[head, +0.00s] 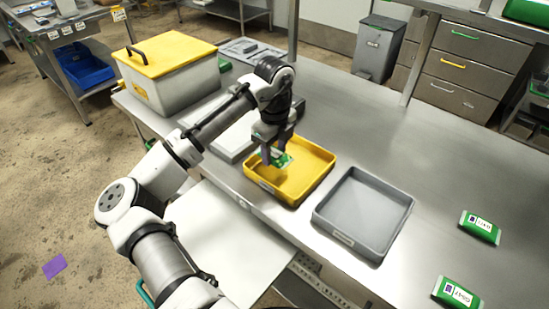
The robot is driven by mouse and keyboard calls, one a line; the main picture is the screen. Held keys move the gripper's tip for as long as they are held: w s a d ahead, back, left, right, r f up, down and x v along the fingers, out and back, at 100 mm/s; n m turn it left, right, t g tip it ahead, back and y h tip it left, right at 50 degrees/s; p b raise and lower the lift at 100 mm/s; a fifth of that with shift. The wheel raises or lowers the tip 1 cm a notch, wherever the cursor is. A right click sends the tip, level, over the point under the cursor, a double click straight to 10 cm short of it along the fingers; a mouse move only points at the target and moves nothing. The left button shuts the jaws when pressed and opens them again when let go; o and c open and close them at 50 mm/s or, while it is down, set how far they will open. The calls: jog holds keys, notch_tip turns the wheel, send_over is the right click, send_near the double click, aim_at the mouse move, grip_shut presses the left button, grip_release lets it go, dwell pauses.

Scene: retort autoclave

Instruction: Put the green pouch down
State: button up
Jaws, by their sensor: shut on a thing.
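My gripper (272,156) is shut on a green pouch (283,159) with a white label. It holds the pouch over the yellow tray (318,165), inside the outline of the rim as seen from here. I cannot tell whether the pouch touches the tray floor. The fingers hide part of the pouch. A grey tray (365,207) stands empty just right of the yellow tray. Two more green pouches lie flat on the steel table at the right, one farther back (480,227) and one nearer the front (457,294).
A white box with a yellow lid (168,52) stands at the table's back left. A grey flat case (236,138) lies left of the yellow tray, partly behind my arm. The steel table (425,165) is clear behind and right of the grey tray. A post rises at the back.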

aim_at(274, 152)
jog(key=shift+f+p, duration=0.35)
jog(key=shift+f, duration=1.6)
jog(key=shift+f, duration=0.15)
jog(key=o, duration=1.1)
jog(key=shift+c, duration=0.2)
notch_tip(274, 152, up, 12)
jog(key=shift+r+b, duration=0.2)
jog(key=shift+b, duration=0.95)
